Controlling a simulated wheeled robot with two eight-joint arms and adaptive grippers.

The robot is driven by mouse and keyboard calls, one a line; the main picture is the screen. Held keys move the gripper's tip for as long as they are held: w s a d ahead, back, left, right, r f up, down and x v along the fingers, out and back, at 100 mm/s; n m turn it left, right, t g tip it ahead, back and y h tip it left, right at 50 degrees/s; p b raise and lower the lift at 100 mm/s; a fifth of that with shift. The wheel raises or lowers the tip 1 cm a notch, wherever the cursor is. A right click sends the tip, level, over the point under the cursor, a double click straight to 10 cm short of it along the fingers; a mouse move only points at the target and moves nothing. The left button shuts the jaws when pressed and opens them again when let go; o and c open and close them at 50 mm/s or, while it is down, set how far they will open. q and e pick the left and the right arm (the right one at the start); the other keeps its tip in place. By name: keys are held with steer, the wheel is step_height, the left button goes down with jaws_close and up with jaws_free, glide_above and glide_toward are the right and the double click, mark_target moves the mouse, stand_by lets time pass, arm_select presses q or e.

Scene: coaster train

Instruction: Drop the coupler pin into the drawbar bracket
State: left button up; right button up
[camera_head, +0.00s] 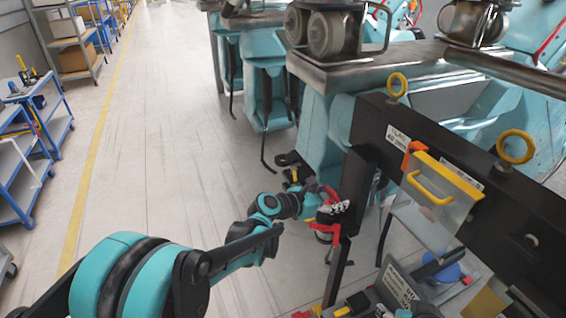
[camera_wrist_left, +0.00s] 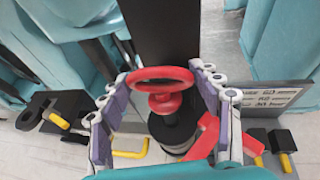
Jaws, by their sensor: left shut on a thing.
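My left gripper (camera_head: 334,208) is low beside a dark upright post. In the left wrist view its two fingers (camera_wrist_left: 162,74) are closed on opposite sides of a red ring handle, which I take to be the top of the coupler pin (camera_wrist_left: 163,73). A red knob sits under the ring, and a black stepped cylinder (camera_wrist_left: 178,133) shows below it. I cannot tell whether the cylinder is part of the pin or a holder. A black piece (camera_head: 293,162) just beyond the gripper may be the drawbar bracket, but I cannot be sure.
A black beam (camera_head: 455,160) with yellow lifting rings runs along the right, with teal machinery behind. A clear panel with a yellow handle (camera_head: 432,188) hangs on it. The floor (camera_head: 165,150) at left is clear.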

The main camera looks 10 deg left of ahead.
arm_select(q)
steer(key=shift+f+b, duration=2.1)
steer(key=shift+f, duration=0.55)
steer(key=o, duration=1.6)
